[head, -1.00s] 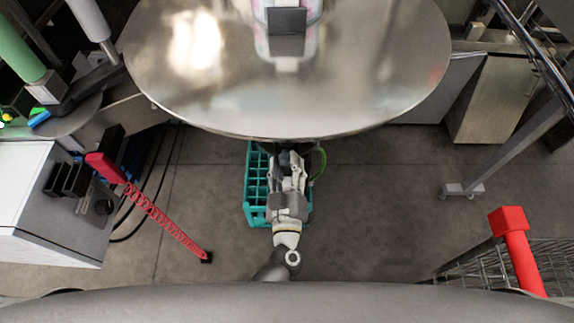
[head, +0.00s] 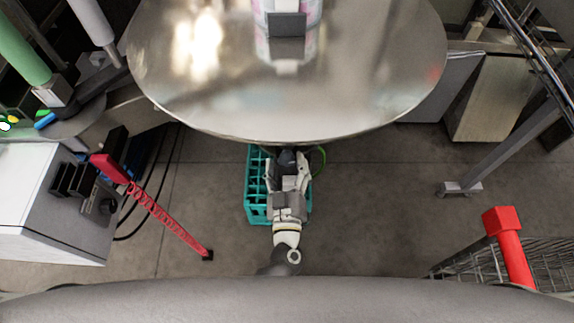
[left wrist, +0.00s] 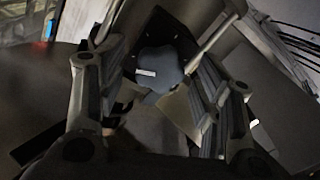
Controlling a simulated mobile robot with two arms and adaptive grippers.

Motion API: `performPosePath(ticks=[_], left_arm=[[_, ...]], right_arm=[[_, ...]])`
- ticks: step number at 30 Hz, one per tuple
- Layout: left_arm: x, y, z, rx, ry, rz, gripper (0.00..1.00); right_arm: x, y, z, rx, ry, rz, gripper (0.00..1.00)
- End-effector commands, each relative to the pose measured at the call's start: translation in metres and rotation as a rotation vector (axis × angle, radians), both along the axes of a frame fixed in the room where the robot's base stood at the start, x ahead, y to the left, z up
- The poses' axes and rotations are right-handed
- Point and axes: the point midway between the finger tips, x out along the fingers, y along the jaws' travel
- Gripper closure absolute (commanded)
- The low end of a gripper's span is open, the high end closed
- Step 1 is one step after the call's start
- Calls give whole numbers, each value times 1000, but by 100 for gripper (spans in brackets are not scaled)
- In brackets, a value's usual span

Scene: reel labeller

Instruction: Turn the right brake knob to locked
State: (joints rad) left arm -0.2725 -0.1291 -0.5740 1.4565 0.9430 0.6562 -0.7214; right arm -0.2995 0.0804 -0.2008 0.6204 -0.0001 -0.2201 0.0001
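A dark blue-grey lobed knob (left wrist: 165,72) with a short white mark sits on a dark square plate in the left wrist view. In the head view a dark knob (head: 287,158) shows just below the front edge of the big round metal disc (head: 300,105). My left gripper (head: 288,172) reaches up to it, one finger on each side. In the left wrist view the fingers of my left gripper (left wrist: 150,85) are apart with the knob between them, and I see a gap at the left finger. Contact on the right side is unclear. My right gripper is not in view.
A teal crate (head: 256,185) stands on the floor below my left gripper. A red post with a coil (head: 150,205) and a white cabinet (head: 40,200) are at the left. A wire cart with a red handle (head: 512,250) is at the right.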

Motion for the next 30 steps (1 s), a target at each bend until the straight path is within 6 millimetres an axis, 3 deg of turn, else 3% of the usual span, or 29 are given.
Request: performPosePath(ticks=[7,11,24,30], left_arm=[[-1,0,0,0,0,0,39],[-12,0,-1,-1,2,0,39],[-97,0,-1,0,3,-1,39],[-117,0,0,-1,1,0,39]], right_arm=[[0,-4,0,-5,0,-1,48],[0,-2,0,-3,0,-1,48],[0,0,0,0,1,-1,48],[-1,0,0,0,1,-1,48]])
